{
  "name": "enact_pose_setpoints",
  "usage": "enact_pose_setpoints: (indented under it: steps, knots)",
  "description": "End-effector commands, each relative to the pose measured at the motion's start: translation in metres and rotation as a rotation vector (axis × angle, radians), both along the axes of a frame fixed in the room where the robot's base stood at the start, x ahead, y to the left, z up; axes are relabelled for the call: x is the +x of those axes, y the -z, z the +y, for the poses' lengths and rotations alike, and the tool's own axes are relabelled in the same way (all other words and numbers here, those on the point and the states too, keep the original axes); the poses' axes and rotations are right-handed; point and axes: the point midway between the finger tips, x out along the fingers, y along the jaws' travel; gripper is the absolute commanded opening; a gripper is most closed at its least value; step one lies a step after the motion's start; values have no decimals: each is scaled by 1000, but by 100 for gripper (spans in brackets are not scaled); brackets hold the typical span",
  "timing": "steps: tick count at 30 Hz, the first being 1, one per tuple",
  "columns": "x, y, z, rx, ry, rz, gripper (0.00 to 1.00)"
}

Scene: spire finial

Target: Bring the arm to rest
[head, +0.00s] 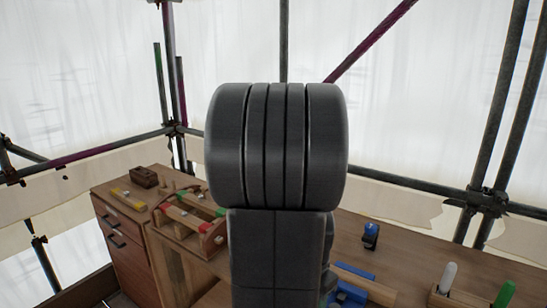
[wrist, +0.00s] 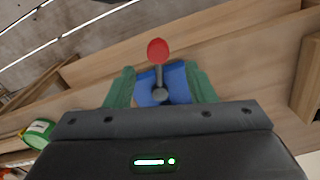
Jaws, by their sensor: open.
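My gripper (wrist: 160,70) shows in the wrist view, with its two green fingers spread apart. Between and beyond the fingers is a blue piece (wrist: 148,92) with a grey stem and a red rounded knob (wrist: 157,50) at its end. I cannot tell whether the fingers touch the blue piece. In the head view my own dark arm stands upright in the middle and hides much of the bench; the gripper itself does not show there.
The wooden bench (head: 410,248) runs across the head view. A tool tray (head: 190,222) and drawers (head: 125,240) are at left. A blue object (head: 347,288) lies just right of my arm, a small blue item (head: 370,236) behind it. Scaffold poles (head: 495,130) stand behind.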

Motion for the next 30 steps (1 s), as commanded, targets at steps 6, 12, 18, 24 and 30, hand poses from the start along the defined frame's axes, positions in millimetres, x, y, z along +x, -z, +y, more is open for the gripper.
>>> enact_pose_setpoints:
  steps: [6,12,18,24,30]
  knots:
    - [-1,38,0,0,0,6,50]
    - [-1,64,0,0,0,5,50]
    - [-2,71,-1,0,-21,0,50]
    - [-3,71,-2,0,-38,0,50]
    - [-3,71,-2,0,-38,0,50]
